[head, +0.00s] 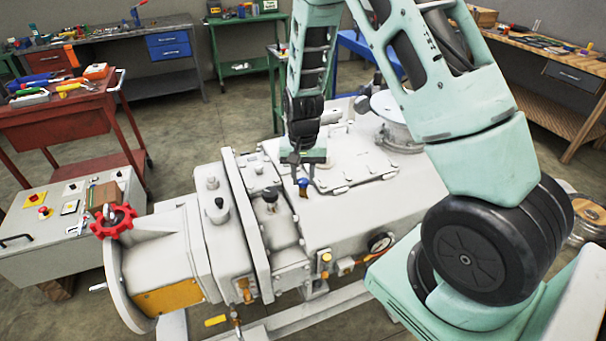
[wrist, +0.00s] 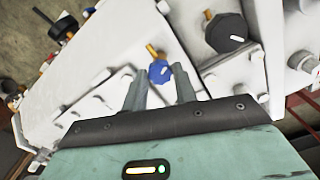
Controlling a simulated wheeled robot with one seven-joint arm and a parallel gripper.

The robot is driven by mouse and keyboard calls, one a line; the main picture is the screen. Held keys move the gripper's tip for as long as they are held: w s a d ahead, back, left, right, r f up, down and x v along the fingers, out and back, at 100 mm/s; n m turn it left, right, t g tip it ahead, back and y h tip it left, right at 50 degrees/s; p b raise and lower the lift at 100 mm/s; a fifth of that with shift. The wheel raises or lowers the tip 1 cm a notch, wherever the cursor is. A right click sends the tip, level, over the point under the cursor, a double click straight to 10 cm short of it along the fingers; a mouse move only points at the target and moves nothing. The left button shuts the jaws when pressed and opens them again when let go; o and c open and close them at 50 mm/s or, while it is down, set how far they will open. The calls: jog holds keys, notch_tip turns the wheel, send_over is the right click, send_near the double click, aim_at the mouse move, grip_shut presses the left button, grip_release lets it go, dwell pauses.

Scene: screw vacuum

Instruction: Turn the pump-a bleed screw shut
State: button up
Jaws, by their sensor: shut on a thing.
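The bleed screw (head: 303,183) has a small blue knob head with a brass part beside it, and it sits on top of the white pump housing (head: 335,215). In the wrist view the blue knob (wrist: 160,72) shows a white mark on its face. My gripper (head: 302,172) points down at the screw from above. In the wrist view its two grey fingers (wrist: 159,78) stand on either side of the blue knob, shut on it. No pump label is readable, and the lower part of the screw is partly hidden.
A black knob (head: 270,197) stands close by on the housing; it also shows in the wrist view (wrist: 227,32). A red handwheel (head: 113,221), a control box (head: 62,238) and a pressure gauge (head: 380,242) are farther off. A red tool cart (head: 62,118) and workbenches stand behind.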

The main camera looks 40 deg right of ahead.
aim_at(303, 180)
jog(key=shift+m+p, duration=0.5)
jog(key=shift+m, duration=1.7)
jog(key=o, duration=1)
notch_tip(303, 180, up, 18)
jog(key=shift+f+b, duration=0.25)
jog(key=shift+b, duration=0.3)
